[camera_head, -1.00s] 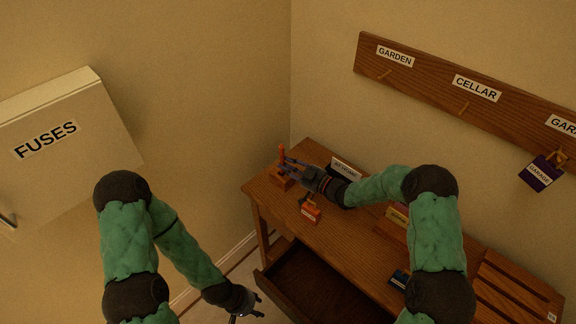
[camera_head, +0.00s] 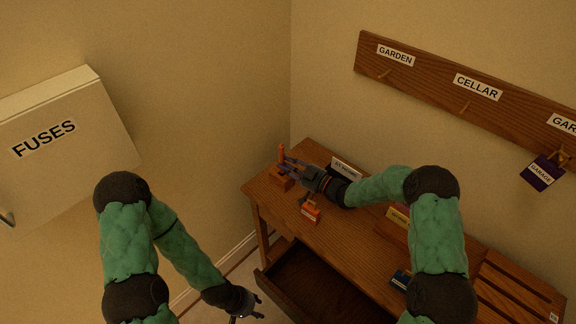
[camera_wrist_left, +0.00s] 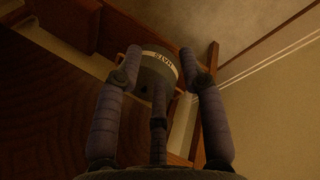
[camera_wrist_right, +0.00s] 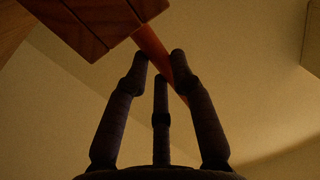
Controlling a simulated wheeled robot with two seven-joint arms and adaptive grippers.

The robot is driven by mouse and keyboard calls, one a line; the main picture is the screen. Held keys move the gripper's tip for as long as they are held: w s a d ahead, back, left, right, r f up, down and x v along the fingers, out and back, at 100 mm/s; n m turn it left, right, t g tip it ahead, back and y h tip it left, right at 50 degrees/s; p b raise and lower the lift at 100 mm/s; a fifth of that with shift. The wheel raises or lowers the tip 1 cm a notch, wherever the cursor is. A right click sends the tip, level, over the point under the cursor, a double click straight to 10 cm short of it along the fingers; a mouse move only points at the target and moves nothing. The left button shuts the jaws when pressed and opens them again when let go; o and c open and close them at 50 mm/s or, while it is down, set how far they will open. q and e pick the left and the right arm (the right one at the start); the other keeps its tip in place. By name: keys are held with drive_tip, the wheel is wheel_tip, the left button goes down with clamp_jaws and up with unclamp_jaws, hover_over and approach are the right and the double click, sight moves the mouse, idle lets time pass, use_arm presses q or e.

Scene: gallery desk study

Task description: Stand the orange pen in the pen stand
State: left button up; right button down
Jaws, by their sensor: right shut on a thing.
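The orange pen (camera_head: 281,152) stands roughly upright at the desk's far left corner, over the small orange-brown pen stand (camera_head: 281,180). My right gripper (camera_head: 287,167) is shut on the pen, just above the stand. In the right wrist view the pen (camera_wrist_right: 153,46) runs from the wooden stand block (camera_wrist_right: 92,22) down past my fingertips (camera_wrist_right: 160,66). Whether its lower end is inside a hole is hidden. My left gripper (camera_head: 246,304) is open and low, in front of the desk and away from the pen.
An orange tag (camera_head: 311,213) lies on the desk (camera_head: 350,240) near the right gripper. A label card (camera_head: 346,168) stands behind it. A drawer (camera_head: 310,285) is pulled open below. The left wrist view shows a round container (camera_wrist_left: 158,66) marked HATS beneath the left fingers.

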drive_tip(key=shift+f+b, duration=0.45)
drive_tip(key=shift+f, duration=0.1)
